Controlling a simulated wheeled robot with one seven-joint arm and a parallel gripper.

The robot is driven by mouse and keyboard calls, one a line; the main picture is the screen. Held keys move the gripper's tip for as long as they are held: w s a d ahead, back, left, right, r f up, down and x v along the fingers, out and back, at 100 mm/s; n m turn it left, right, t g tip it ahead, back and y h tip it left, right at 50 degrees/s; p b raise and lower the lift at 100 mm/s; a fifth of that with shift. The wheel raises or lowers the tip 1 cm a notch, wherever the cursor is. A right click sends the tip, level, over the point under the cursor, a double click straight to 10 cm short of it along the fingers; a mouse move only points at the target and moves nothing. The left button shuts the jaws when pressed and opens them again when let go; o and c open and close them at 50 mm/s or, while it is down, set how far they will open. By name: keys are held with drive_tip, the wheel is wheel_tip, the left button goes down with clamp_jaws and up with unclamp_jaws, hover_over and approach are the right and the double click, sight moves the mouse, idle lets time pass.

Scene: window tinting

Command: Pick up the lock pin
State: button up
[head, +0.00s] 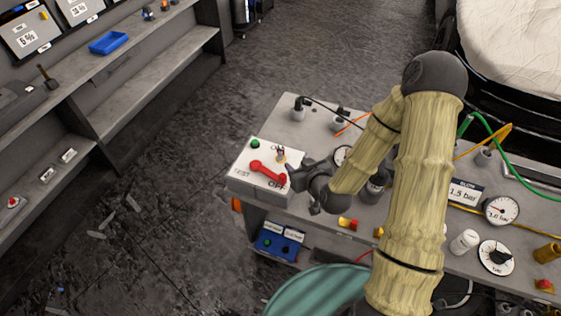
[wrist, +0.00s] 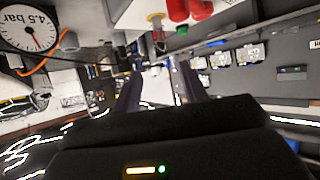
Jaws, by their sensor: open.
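A small brass-coloured pin (head: 281,155), which looks like the lock pin, stands upright on the white switch box (head: 243,180) beside the red lever (head: 266,173). In the upside-down wrist view the pin (wrist: 157,28) shows at the top, near the red lever (wrist: 178,10). My gripper (head: 294,176) is at the right edge of the box, close to the lever and pin. In the wrist view its two dark fingers (wrist: 160,84) are spread apart with nothing between them. The pin is beyond the fingertips, apart from them. My arm hides part of the bench.
The grey bench (head: 292,118) carries gauges, including a dial (head: 501,209), a white bottle (head: 464,241) and hoses.

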sight(282, 152)
drive_tip(key=shift+w+a+f+b, duration=0.15)
drive_tip(key=shift+f+b, duration=0.3)
drive_tip(key=shift+b, duration=1.3)
drive_tip(key=x, duration=0.9)
drive_tip(key=shift+a, duration=0.15)
drive_tip(key=shift+d+b+x, duration=0.2)
drive_tip(key=shift+b+x, duration=0.35)
drive_tip(key=shift+x, duration=1.85)
drive_tip(key=shift+w+a+f, duration=0.2)
drive_tip(key=shift+w+f, duration=0.1)
drive_tip(key=shift+w, duration=0.2)
drive_tip(key=shift+s+a, duration=0.15)
drive_tip(key=shift+a, duration=0.05)
drive_tip(key=shift+c, duration=0.4)
drive_tip(key=shift+s, duration=0.1)
drive_tip(key=c, duration=0.4)
drive_tip(key=shift+d, duration=0.1)
drive_tip(key=c, duration=0.3)
drive_tip(key=shift+d, duration=0.25)
clamp_jaws()
